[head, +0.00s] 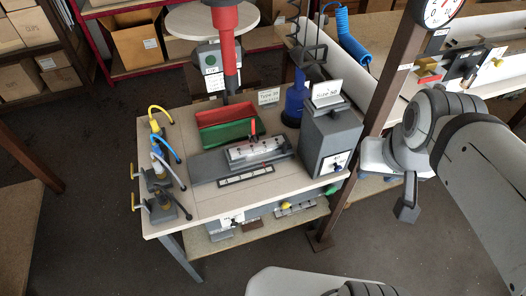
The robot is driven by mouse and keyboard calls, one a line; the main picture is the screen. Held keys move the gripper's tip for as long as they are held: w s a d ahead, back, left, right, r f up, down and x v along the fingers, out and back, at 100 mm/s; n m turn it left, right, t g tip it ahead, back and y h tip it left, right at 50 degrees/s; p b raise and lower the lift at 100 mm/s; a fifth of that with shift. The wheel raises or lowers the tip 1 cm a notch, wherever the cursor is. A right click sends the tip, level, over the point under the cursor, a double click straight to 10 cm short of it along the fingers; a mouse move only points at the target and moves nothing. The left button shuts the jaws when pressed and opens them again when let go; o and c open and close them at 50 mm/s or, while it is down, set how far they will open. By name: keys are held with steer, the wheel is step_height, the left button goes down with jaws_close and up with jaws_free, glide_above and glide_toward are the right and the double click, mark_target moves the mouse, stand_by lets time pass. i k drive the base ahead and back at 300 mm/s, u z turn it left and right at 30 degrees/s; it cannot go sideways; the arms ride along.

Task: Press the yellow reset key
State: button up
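A small yellow knob-like piece (286,206) shows at the front of the workbench, below the edge of its top (215,205). I cannot tell whether it is the reset key; no lettering on it is readable. My gripper (406,212) hangs in the air to the right of the bench, beyond the dark upright post. It is apart from the yellow piece and touches nothing I can see. Its fingers are too small and edge-on to show whether they are open or shut.
The bench carries a grey box (331,140) with a dial, red and green trays (226,131), a metal fixture (258,149) and hose fittings (160,175) at left. A red tool (229,50) hangs above. A brown post (368,120) stands between bench and gripper.

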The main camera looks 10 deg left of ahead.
mark_target(285, 205)
steer(key=k, duration=1.7)
steer(key=u, duration=0.4)
steer(key=i, duration=1)
steer(key=u, duration=0.05)
